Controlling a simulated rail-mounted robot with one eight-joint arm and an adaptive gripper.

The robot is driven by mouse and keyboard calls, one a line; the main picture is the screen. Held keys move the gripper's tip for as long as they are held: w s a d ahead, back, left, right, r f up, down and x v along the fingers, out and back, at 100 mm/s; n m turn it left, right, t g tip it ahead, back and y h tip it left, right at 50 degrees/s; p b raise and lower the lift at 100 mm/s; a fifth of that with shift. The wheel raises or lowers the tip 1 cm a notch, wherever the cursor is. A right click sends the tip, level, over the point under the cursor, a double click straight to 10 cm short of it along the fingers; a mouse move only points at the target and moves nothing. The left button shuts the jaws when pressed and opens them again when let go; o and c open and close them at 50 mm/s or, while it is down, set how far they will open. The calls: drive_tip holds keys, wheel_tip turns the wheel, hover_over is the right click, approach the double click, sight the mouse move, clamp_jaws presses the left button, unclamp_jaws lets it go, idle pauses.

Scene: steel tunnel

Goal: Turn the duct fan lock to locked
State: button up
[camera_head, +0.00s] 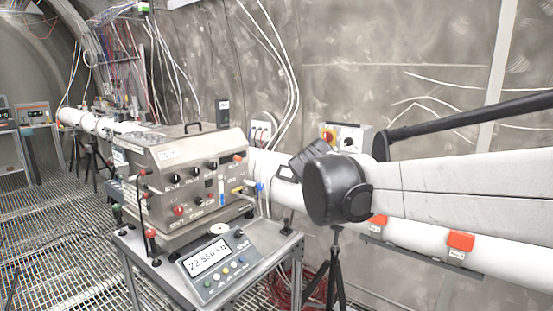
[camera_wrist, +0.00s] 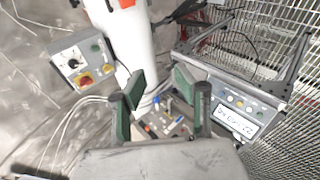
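A grey control box on the wall has a red knob on a yellow plate and a black rotary knob. The box (camera_head: 354,138) is partly behind my arm in the head view. In the wrist view the box (camera_wrist: 82,60) is at upper left, with the red-and-yellow knob (camera_wrist: 85,80) and small buttons. Its labels are too small to read, so I cannot confirm which control is the duct fan lock. My gripper (camera_wrist: 160,88) has its green-padded fingers spread, with nothing between them. It is apart from the box, which lies left of the fingers in the wrist view.
A steel instrument case (camera_head: 190,175) with several knobs stands on a cart beside a scale display (camera_head: 212,255). A white pipe (camera_head: 415,240) with orange clamps runs along the wall. Loose white cables (camera_head: 285,70) hang above the case. Grated floor (camera_head: 60,230) is open at left.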

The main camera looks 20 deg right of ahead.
drive_tip(key=w+d+r+n+t+h+p, duration=0.1)
drive_tip(key=w+d+n+h, duration=0.2)
drive_tip(key=w, duration=0.8)
drive_tip(key=w+d+r+n+h, duration=0.15)
drive_tip(key=w+d+n, duration=0.3)
drive_tip(key=w, duration=0.65)
drive_tip(key=w+f+n+t+h, duration=0.1)
drive_tip(key=w+f+n, duration=0.15)
drive_tip(key=w, duration=0.25)
drive_tip(key=w+d+f+n+h+p, duration=0.1)
drive_tip(key=w+f+n+h, duration=0.15)
drive_tip(key=w, duration=0.25)
drive_tip(key=w+f+n+t, duration=0.1)
drive_tip(key=w+f+n, duration=0.1)
drive_tip(key=w+n, duration=0.25)
drive_tip(key=shift+m, duration=0.4)
drive_tip(key=x, duration=0.4)
drive_tip(key=p+x, duration=0.1)
drive_tip(key=x, duration=0.4)
drive_tip(key=r+p+x, duration=0.1)
drive_tip(key=x, duration=0.4)
drive_tip(key=shift+w, duration=0.35)
clamp_jaws()
